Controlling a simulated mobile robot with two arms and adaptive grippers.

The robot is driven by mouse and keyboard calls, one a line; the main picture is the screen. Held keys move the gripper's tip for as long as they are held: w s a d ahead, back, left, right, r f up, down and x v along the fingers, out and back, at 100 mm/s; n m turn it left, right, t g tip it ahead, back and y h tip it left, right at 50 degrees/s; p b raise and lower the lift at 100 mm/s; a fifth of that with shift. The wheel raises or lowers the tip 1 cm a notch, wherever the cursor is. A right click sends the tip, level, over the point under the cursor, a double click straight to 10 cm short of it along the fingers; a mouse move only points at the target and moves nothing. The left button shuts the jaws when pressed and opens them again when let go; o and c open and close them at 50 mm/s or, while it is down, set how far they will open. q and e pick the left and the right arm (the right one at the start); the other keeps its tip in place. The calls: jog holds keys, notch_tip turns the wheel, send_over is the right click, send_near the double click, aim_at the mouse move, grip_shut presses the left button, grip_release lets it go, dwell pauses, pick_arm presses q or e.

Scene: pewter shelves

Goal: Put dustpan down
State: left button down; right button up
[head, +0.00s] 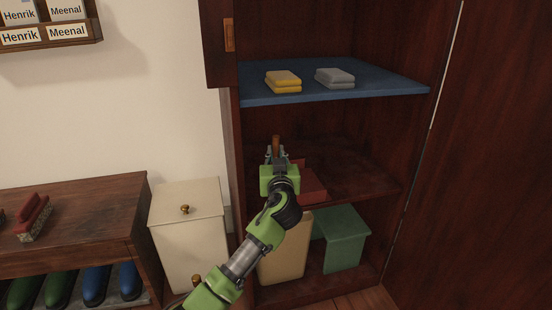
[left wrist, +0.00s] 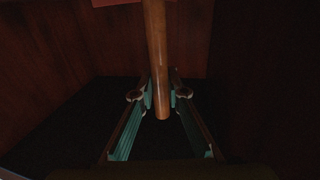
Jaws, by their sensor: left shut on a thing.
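My left gripper (head: 276,154) reaches into the open dark wood cabinet at middle shelf height. It is shut on the brown handle (head: 276,144) of the dustpan. The red pan (head: 313,186) shows partly behind my gripper, low over the middle shelf (head: 365,180). I cannot tell whether it touches the shelf. In the left wrist view the round handle (left wrist: 155,60) runs down between the fingers (left wrist: 160,95), with a strip of red (left wrist: 112,2) at the top edge. My right gripper is not in view.
The blue upper shelf (head: 350,92) carries yellow cloths (head: 284,82) and grey cloths (head: 334,78). A cream lidded bin (head: 188,230) and a shoe rack (head: 90,215) stand left. The middle shelf's right side is clear.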

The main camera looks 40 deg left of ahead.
pick_arm(q)
jog(key=shift+r, duration=0.1)
jog(key=shift+f, duration=0.25)
jog(key=c, duration=2)
grip_release()
jog(key=shift+r, duration=0.15)
